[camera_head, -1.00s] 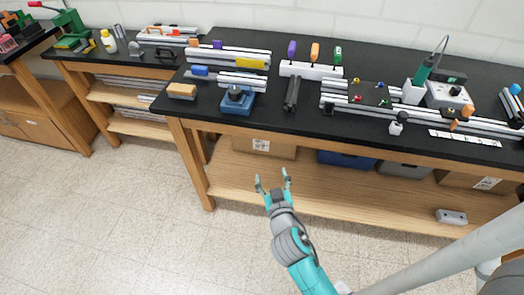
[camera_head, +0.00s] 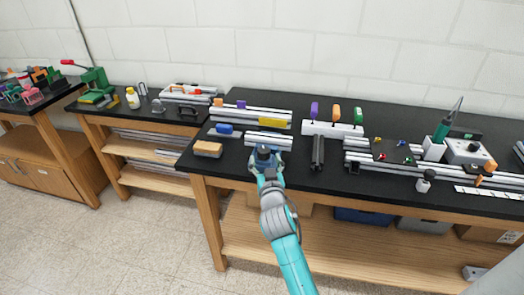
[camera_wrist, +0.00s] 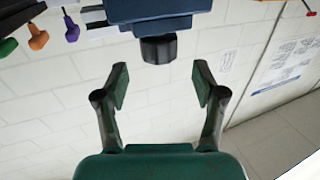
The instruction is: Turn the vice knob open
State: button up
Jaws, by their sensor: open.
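The blue vice (camera_wrist: 158,12) is at the top of the wrist view, with its dark ridged knob (camera_wrist: 160,49) pointing towards my gripper. My gripper (camera_wrist: 160,78) is open and empty. Its two fingers stand apart to either side of the knob's line, with the knob just beyond the fingertips and not clearly between them. In the head view the vice (camera_head: 264,153) sits at the front edge of the black bench, below a short aluminium extrusion. My gripper (camera_head: 267,175) is right in front of it and hides its front, including the knob.
A wooden block (camera_head: 208,149) lies left of the vice, and dark bars (camera_head: 318,152) lie to its right. Extrusions with a blue piece (camera_head: 225,128) are behind. Colour-handled drivers (camera_head: 335,113) stand in a white rack. The floor in front of the bench is clear.

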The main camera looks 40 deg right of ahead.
aim_at(265, 154)
jog(key=x, duration=0.5)
jog(key=shift+w+d, duration=0.2)
jog(key=shift+w, duration=0.05)
jog(key=c, duration=1.2)
